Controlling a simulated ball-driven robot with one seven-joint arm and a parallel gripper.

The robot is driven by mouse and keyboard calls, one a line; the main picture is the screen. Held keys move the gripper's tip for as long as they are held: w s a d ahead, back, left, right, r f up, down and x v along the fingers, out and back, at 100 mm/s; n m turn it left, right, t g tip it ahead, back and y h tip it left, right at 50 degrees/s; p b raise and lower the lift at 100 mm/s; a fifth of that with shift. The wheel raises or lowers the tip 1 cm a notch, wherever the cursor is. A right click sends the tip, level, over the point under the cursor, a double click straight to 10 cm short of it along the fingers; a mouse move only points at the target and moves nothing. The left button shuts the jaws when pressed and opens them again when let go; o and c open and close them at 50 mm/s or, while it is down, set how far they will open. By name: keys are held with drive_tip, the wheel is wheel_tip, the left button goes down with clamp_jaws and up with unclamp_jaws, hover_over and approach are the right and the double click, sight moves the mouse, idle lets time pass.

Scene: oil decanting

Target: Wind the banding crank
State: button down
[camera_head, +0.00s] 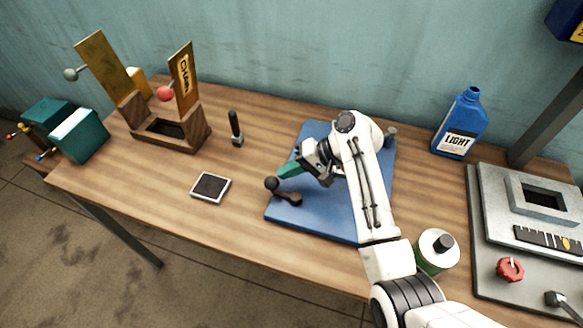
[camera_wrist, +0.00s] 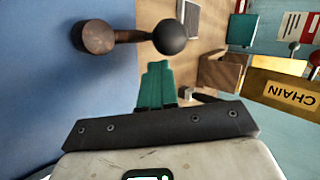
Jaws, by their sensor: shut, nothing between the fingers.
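The banding crank is a short brown arm (camera_head: 286,197) with a round black knob (camera_head: 271,183) at its end, on the front left part of a blue mat or board (camera_head: 325,217). In the wrist view the crank arm (camera_wrist: 117,38) and black knob (camera_wrist: 170,37) lie just beyond my fingertips. My gripper (camera_head: 280,174) has green fingers, shut and empty, close to the knob and slightly to its right. In the wrist view the shut fingers (camera_wrist: 156,66) point toward the knob. I cannot tell whether they touch it.
A wooden stand with a CHAIN plate (camera_head: 185,78) is at the back left. A small dark-topped block (camera_head: 210,187) and an upright black handle (camera_head: 235,129) stand left of the board. A blue LIGHT bottle (camera_head: 460,125), a can (camera_head: 437,250) and a grey machine plate (camera_head: 490,250) are right.

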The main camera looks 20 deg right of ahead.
drive_tip(key=shift+a, duration=0.1)
idle(0.6)
drive_tip(key=b+v, duration=0.1)
drive_tip(key=v, duration=1)
drive_tip(key=shift+f, duration=0.2)
idle(0.3)
